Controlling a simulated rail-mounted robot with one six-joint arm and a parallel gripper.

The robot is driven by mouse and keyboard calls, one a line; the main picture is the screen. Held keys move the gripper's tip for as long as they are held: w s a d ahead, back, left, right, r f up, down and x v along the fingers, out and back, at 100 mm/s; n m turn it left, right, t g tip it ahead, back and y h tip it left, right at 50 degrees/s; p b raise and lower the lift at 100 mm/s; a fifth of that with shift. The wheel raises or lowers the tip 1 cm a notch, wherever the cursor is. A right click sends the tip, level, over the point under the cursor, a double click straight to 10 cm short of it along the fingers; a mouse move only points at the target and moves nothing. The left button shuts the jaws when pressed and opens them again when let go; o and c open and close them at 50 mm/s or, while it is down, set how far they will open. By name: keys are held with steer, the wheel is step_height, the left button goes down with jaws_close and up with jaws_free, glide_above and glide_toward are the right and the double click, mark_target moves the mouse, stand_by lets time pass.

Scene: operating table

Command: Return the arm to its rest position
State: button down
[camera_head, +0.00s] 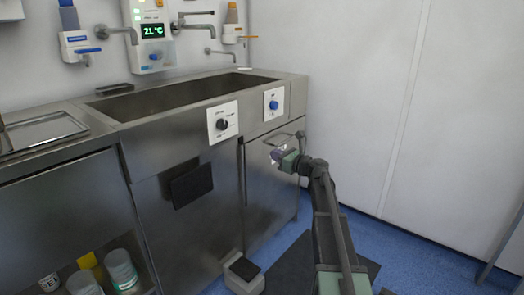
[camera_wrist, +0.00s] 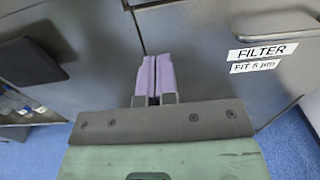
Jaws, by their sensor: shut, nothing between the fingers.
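My gripper (camera_head: 277,156) is at the end of my arm, in front of the steel cabinet door under the sink in the head view. In the wrist view its two pale purple fingers (camera_wrist: 153,80) are together, with nothing between them. The arm reaches up from the lower right of the head view. The cabinet door (camera_head: 270,190) appears closed and has a bar handle (camera_head: 290,138) near its top. I cannot tell whether the fingers touch the door.
A steel scrub sink (camera_head: 180,95) has two knobs on its front, one black (camera_head: 222,124) and one blue (camera_head: 273,105). An open shelf with several containers (camera_head: 121,270) is at lower left. A small pedal box (camera_head: 243,274) stands on the blue floor (camera_head: 410,255), clear at right.

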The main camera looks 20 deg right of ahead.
steer(key=v, duration=0.4)
